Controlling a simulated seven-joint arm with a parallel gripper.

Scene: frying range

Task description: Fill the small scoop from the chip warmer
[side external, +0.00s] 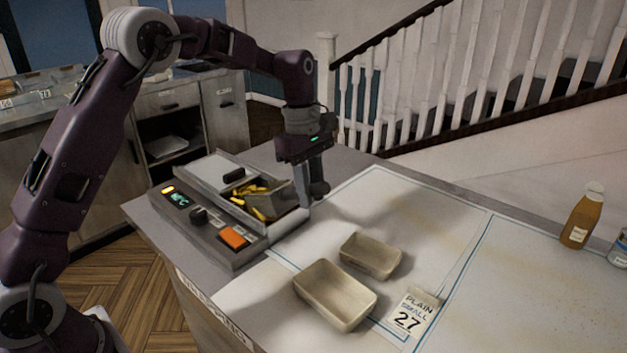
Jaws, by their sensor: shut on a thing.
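The chip warmer (222,252) is a grey metal unit at the left of the counter, with a lit display, a knob and an orange switch on its front. Yellow chips (243,194) lie in its open well, beside a pale lid with a black handle (217,174). My gripper (313,183) is at the right side of the well, shut on a grey scoop (283,198). The scoop is at the well's right end, close to the chips. Its inside is hidden, so I cannot tell whether it holds chips.
Two empty beige trays, one smaller (371,254) and one larger (336,297), stand right of the warmer. A card (411,312) reads "PLAIN SMALL 27". An amber bottle (580,218) and a jar (620,252) are at far right. The counter between is clear.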

